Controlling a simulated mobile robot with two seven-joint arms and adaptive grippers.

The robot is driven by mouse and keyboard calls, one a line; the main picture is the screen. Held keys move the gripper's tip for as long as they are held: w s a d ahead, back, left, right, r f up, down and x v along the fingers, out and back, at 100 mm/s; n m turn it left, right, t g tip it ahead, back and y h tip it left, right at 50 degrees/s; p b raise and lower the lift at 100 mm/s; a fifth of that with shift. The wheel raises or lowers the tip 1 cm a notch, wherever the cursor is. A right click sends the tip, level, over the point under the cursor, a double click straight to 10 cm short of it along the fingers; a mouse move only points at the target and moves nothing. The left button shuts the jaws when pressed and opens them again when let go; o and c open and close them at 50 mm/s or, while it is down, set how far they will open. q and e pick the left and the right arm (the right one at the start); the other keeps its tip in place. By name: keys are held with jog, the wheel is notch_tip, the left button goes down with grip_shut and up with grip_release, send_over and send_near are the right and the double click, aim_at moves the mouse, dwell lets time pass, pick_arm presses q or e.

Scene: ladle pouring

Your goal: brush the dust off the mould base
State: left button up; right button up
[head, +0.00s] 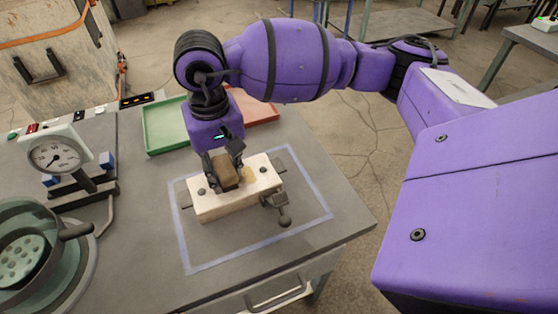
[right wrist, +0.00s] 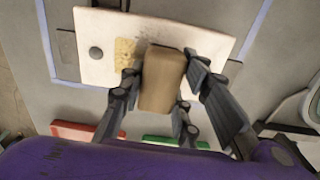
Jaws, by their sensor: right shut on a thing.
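The mould base (head: 207,207) is a pale, whitish block with dark round studs. It lies inside a blue taped outline on the grey table; it also shows in the right wrist view (right wrist: 88,30). My right gripper (head: 225,166) is over its top and is shut on a brown block-shaped brush (right wrist: 161,85), held between the two fingers. The brush is at or just above the top face; I cannot tell if it touches. A yellowish patch (right wrist: 126,57) lies on the top beside the brush, with a grey smudge near it. My left gripper is out of view.
A dark clamp handle (head: 284,215) sticks out at the mould base's front right. Green (head: 160,130) and red (head: 262,112) trays lie behind. A dial gauge (head: 55,157) and a round pot (head: 22,262) stand at left. The table in front of the base is clear.

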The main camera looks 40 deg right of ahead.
aim_at(257, 170)
jog(key=shift+s+d+f+b, duration=0.1)
jog(key=shift+s+d+b, duration=0.15)
jog(key=shift+d, duration=0.6)
jog(key=shift+s+d+f+b, duration=0.1)
jog(key=shift+s+d+b, duration=0.15)
jog(key=shift+d, duration=0.6)
jog(key=shift+s+d+r, duration=0.1)
jog(key=shift+s+d, duration=0.1)
jog(key=shift+d, duration=0.6)
jog(key=shift+s+d, duration=0.2)
jog(key=shift+d, duration=0.6)
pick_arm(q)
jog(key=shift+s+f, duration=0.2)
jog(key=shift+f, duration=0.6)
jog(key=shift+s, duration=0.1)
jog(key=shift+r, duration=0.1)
pick_arm(e)
jog(key=shift+r, duration=0.15)
jog(key=shift+w+r, duration=0.1)
jog(key=shift+r, duration=0.2)
pick_arm(q)
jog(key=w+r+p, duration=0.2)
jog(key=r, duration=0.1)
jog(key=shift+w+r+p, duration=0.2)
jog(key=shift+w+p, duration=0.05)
jog(key=shift+p, duration=0.05)
pick_arm(e)
notch_tip(257, 170, up, 5)
jog(key=shift+r, duration=0.15)
jog(key=shift+r, duration=0.1)
